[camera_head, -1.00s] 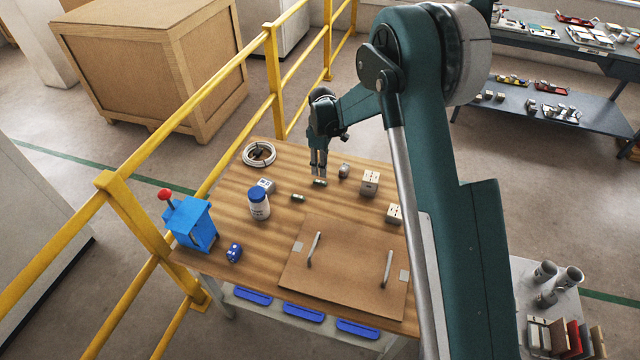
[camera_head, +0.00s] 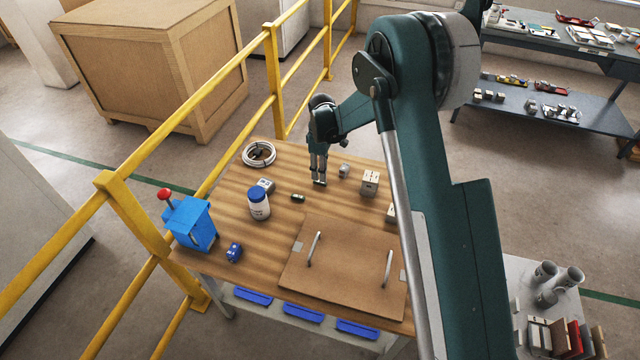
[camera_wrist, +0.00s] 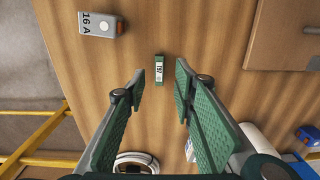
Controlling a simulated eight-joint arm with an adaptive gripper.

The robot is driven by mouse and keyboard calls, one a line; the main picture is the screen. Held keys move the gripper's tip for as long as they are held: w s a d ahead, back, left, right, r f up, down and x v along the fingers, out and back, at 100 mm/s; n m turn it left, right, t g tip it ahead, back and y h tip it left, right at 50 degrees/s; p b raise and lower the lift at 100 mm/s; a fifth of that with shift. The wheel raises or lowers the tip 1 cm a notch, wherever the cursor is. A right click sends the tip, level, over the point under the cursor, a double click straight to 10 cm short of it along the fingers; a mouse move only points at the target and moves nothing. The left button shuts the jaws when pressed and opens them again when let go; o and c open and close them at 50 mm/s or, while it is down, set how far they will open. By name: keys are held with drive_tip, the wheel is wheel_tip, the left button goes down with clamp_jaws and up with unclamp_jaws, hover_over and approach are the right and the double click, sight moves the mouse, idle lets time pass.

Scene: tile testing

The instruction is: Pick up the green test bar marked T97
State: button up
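The green test bar (camera_wrist: 159,70) lies on the wooden table with a white label that appears to read T97 in the wrist view. My gripper (camera_wrist: 160,80) is open, and the bar appears between its two fingertips without visible contact. In the head view, my gripper (camera_head: 318,180) points down just over this bar (camera_head: 320,184), partly covering it. A second small green bar (camera_head: 298,198) lies to the left and nearer the camera.
A grey block marked 16 A (camera_wrist: 100,24) lies near the bar. Pale blocks (camera_head: 370,182), a brown board with handles (camera_head: 340,275), a blue-capped jar (camera_head: 259,205) and a white coil (camera_head: 258,154) surround the spot. A yellow railing (camera_head: 277,80) runs along the table's left side.

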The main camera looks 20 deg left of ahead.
sight(320, 183)
drive_tip(key=shift+f, duration=0.15)
drive_tip(key=shift+w+a+f+b, duration=0.1)
drive_tip(key=shift+f+b, duration=0.1)
drive_tip(key=shift+f, duration=1.05)
drive_tip(key=shift+a+f+b, duration=0.1)
drive_tip(key=shift+f+b, duration=0.1)
drive_tip(key=shift+f, duration=1)
drive_tip(key=c, duration=0.8)
